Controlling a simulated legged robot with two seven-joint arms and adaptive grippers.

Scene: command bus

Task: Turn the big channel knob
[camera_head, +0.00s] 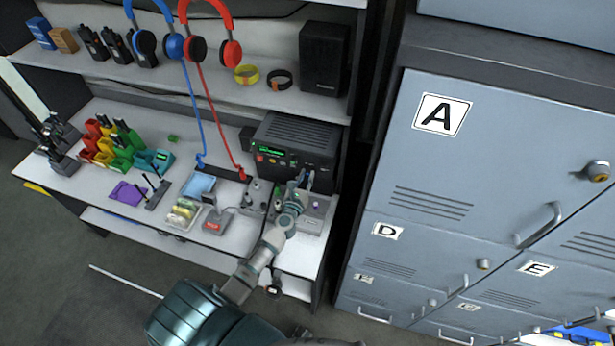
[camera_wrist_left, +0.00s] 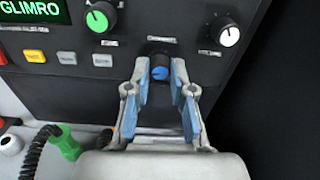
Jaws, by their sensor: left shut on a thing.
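The radio (camera_head: 295,143) is a dark box on the right end of the desk, with a green lit display. Its front panel (camera_wrist_left: 215,75) fills much of the left wrist view. The channel knob (camera_wrist_left: 160,69), black with a blue face, sits low on that panel under a small label. My left gripper (camera_head: 304,181) reaches up to the radio's front. In the wrist view its blue-padded fingers (camera_wrist_left: 161,80) are shut on the channel knob, one on each side. The head view does not show the knob clearly. My right gripper is not in view.
A green-faced knob (camera_wrist_left: 98,18) and a white-faced knob (camera_wrist_left: 229,35) flank the channel knob higher up. A row of buttons (camera_wrist_left: 68,58) lies left. Grey lockers (camera_head: 465,150) stand right.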

